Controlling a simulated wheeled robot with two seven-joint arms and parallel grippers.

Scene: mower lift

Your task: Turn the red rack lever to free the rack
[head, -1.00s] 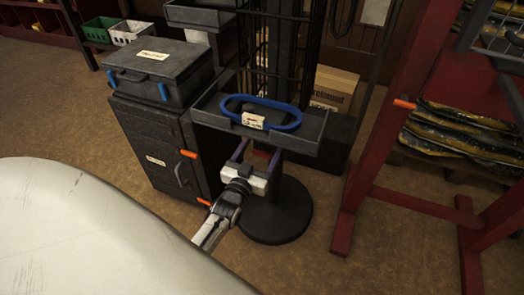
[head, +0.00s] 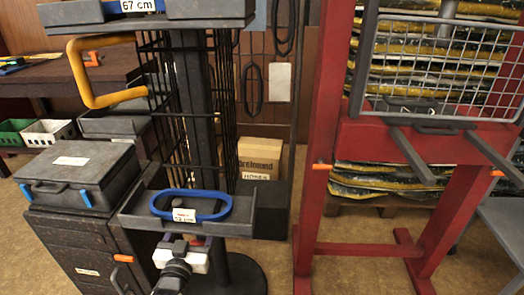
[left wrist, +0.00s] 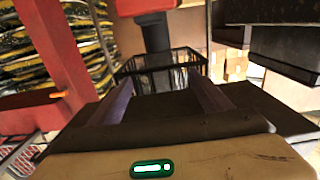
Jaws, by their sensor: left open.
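A red piece on a dark upright (left wrist: 154,35) shows at the top edge of the left wrist view, cut off; it may be the red rack lever (left wrist: 146,5), but I cannot tell for sure. In the head view I cannot make the lever out clearly. My left gripper (head: 189,238) is just under the dark tray that holds a blue oval ring. Its white palm shows, and the tray partly hides its fingers. In the left wrist view its two purple fingers (left wrist: 163,84) stand apart with nothing between them. My right gripper is not in view.
The dark tray (head: 140,222) hangs low over my left gripper. A dark cabinet (head: 80,252) stands left of it, with a lidded case (head: 75,172) on top. A red frame (head: 312,120) with a wire basket (head: 445,65) stands right. Some floor (head: 350,225) is bare.

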